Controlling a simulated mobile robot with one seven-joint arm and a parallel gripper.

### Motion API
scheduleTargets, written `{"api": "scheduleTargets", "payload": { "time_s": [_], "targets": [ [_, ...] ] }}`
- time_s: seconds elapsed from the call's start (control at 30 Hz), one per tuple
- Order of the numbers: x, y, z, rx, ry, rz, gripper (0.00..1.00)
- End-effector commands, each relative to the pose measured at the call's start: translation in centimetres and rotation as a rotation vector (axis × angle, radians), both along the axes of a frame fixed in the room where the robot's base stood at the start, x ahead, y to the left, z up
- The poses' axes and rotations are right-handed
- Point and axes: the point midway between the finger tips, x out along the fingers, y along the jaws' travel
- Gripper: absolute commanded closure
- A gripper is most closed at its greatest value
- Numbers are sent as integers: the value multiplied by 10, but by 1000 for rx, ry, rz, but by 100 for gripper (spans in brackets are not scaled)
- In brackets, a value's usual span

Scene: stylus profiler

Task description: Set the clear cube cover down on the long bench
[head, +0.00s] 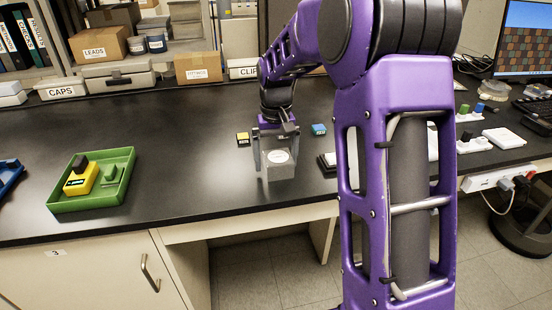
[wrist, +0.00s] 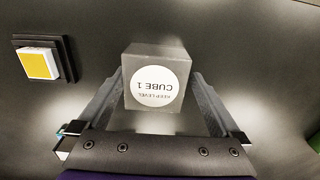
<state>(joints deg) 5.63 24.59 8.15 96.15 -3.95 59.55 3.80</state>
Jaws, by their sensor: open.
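The clear cube cover (head: 280,170) is a greyish see-through box with a round white label. In the wrist view the cover (wrist: 150,58) reads "KEEP LEVEL" and "CUBE 1", upside down. It looks upright and level on the dark top of the long bench (head: 180,190), near its front edge. My gripper (head: 276,158) points down over it. In the wrist view the open fingers of my gripper (wrist: 160,80) stand on either side of the cover. Narrow gaps seem to show near the fingertips; contact there is hard to judge. The cover's underside is hidden.
A green tray (head: 120,187) holding a yellow item stands at the left. Small yellow (head: 243,138) and blue (head: 319,129) blocks lie near the cover. A black-based pad (wrist: 68,62) is close by. Bench between tray and cover is clear.

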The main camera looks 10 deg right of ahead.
Motion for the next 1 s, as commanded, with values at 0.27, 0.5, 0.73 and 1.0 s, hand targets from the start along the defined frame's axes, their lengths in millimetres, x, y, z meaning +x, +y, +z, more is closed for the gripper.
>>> {"api": "scheduleTargets", "payload": {
  "time_s": [0.27,0.5,0.73,1.0],
  "targets": [
    [1,0,38,0,-5,0,0],
    [1,0,90,1,-4,0,0],
    [1,0,119,1,-2,1,0],
    [0,0,123,1,0,0,0]
  ]
}}
